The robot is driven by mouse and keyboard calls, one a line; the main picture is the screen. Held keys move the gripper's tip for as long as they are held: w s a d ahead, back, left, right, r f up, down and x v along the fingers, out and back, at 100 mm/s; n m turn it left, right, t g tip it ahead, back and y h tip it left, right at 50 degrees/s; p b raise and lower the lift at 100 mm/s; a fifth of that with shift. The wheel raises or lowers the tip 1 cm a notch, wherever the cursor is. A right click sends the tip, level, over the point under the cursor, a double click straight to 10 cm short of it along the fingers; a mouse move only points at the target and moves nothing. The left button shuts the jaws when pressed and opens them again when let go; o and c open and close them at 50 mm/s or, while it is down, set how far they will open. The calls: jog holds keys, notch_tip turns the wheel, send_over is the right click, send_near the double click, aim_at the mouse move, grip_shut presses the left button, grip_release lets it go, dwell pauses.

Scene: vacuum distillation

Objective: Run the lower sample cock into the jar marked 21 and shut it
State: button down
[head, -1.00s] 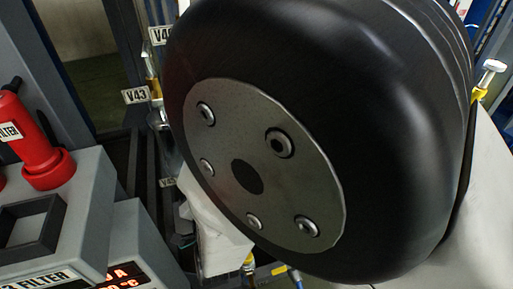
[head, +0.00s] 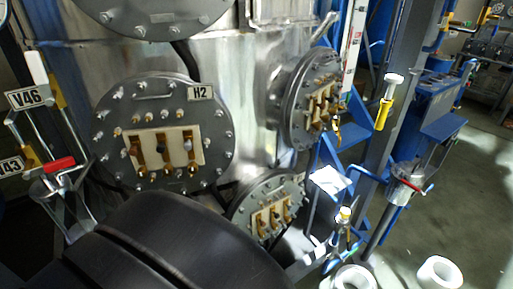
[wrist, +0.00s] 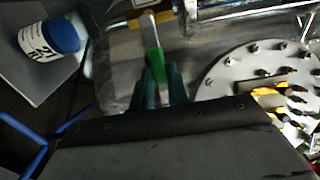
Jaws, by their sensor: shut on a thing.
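In the wrist view my gripper (wrist: 160,84) has its two dark green fingers closed around a bright green lever handle (wrist: 154,58), which is on a small valve with a brass-coloured body. I cannot read a tag on this valve. A white jar with a blue lid (wrist: 52,38) is at the upper left of the wrist view, on a grey surface. My gripper does not show in the head view; my dark arm link covers the lower left there.
In the head view a steel vessel carries round bolted flanges, one tagged H2 (head: 201,93). Tag V46 (head: 27,98) and a red-handled valve (head: 60,164) are at left. A yellow-handled fitting (head: 384,114) is at right. Open floor lies at far right.

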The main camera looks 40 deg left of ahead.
jog(key=shift+f, duration=0.15)
dwell(0.3)
jog(key=c, duration=1.4)
grip_release()
jog(key=shift+o, duration=0.2)
